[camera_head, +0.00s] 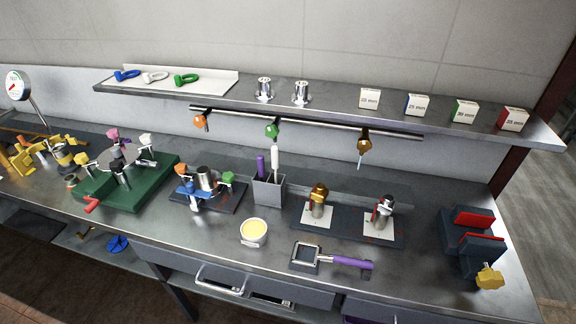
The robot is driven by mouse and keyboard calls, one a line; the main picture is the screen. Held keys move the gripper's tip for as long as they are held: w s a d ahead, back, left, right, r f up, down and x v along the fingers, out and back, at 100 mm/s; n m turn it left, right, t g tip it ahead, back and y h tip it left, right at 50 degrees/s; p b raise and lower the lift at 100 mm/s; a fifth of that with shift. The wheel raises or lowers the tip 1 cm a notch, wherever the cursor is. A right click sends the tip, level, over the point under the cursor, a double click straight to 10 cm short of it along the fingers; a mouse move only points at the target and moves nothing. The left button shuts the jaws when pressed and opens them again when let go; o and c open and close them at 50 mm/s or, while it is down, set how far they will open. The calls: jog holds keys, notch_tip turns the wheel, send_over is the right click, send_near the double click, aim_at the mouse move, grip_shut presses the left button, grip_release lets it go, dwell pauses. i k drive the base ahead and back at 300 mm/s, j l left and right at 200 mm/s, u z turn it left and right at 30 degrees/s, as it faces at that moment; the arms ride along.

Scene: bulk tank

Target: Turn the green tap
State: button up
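A green tap (272,130) hangs from the dark pipe (310,123) under the wall shelf, near the pipe's middle. Its handle position is too small to tell. An orange tap (200,121) hangs to its left and a brass-brown tap (364,146) to its right, with a thin pale strip below the brass-brown one. Another green knob (228,178) sits on a small bench fixture, beside an orange knob and a blue handle. My gripper is not in view.
A grey holder (269,190) with purple and white handles stands below the green tap. A cup of yellow contents (254,232), a purple-handled tool (345,262) and a vice (472,240) are on the bench. The shelf (330,102) overhangs the pipe.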

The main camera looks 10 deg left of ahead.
aim_at(272, 131)
jog(key=i+j+u, duration=0.55)
jog(key=i, duration=0.4)
